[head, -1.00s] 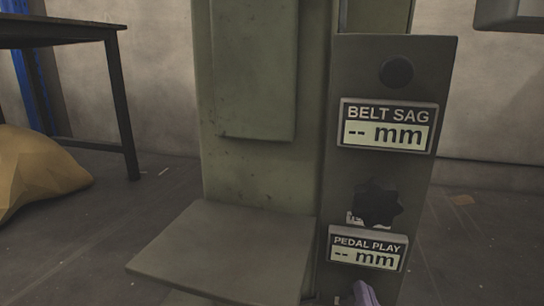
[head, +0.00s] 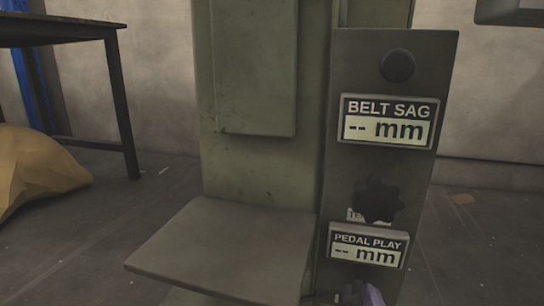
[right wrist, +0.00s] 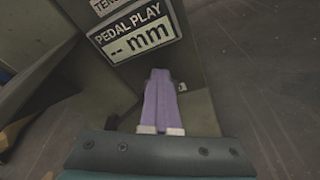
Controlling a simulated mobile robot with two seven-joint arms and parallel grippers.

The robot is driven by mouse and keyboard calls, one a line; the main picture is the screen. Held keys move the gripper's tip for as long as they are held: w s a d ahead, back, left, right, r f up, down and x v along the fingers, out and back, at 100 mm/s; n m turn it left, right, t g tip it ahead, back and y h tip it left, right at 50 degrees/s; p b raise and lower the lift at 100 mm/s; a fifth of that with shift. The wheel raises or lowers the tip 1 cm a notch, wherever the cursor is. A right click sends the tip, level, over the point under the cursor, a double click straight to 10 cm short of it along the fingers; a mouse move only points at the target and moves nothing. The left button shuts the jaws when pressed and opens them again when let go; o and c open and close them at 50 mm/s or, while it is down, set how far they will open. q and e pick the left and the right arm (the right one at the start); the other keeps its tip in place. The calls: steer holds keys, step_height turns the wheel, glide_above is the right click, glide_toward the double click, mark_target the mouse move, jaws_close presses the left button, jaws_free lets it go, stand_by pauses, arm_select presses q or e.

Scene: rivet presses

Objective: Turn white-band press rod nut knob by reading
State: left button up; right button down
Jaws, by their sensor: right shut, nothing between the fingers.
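A press panel (head: 345,190) carries a dark star-shaped knob (head: 378,200) and a round black knob (head: 397,66) above it. The BELT SAG display (head: 388,122) and the PEDAL PLAY display (head: 368,246) both read "-- mm". The PEDAL PLAY display also shows in the right wrist view (right wrist: 135,33). My right gripper (head: 362,293) is low, below the PEDAL PLAY display, cut off by the bottom edge. In the right wrist view its purple fingers (right wrist: 158,88) are together and empty, pointing towards the panel. No white band shows. My left gripper is out of view.
A flat ledge (head: 220,250) juts out left of the panel. A dark table (head: 60,35) and a yellow sack-like shape (head: 38,172) stand at the far left. A small label behind the star knob is mostly hidden.

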steer(key=shift+s+d+f, duration=0.1)
steer(key=shift+d+f, duration=0.2)
steer(key=shift+d, duration=0.05)
steer(key=shift+s+d+f+b, duration=0.1)
steer(key=shift+d+f+b, duration=0.15)
steer(key=shift+b, duration=0.15)
steer(key=shift+d+f, duration=0.1)
steer(key=shift+d, duration=0.05)
stand_by(0.3)
steer(key=f+p+v, duration=0.1)
steer(key=v, duration=0.5)
steer(key=shift+r, duration=0.15)
steer(key=shift+r, duration=0.1)
